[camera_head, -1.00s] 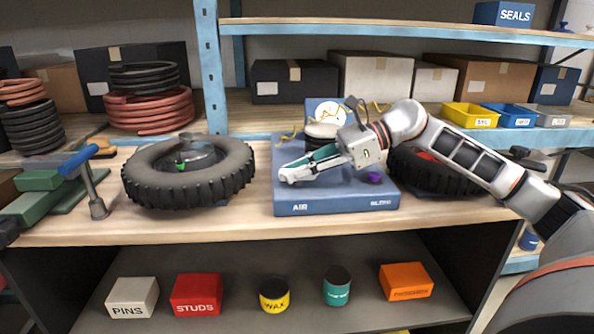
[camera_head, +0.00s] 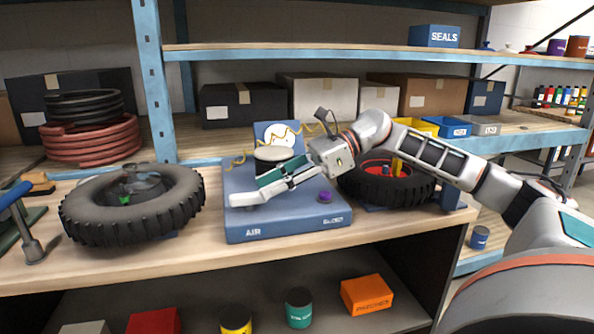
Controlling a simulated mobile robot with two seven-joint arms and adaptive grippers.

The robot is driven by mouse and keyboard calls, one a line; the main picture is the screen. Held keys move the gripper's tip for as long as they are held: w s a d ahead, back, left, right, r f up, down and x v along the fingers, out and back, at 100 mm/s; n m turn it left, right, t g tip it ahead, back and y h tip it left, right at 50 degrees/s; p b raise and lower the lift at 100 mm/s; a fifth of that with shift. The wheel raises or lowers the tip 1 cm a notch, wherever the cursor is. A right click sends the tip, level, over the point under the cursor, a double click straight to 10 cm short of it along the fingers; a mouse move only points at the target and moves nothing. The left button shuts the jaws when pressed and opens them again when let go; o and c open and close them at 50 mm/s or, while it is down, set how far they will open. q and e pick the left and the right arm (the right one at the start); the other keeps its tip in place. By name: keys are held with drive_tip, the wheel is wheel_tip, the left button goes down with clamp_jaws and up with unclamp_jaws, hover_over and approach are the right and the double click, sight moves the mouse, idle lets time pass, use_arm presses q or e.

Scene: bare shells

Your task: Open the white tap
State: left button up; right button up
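No white tap can be made out for sure; it may be hidden behind my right gripper. My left gripper is not in view.
A tyre (camera_head: 90,216) lies left of the unit and another tyre (camera_head: 398,193) with a red hub lies right, under my arm. A blue-handled tool (camera_head: 33,247) stands at far left. Boxes fill the shelf behind. A clear bench strip runs in front.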

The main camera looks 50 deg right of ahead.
drive_tip(key=shift+v, duration=3.25)
drive_tip(key=shift+f, duration=0.1)
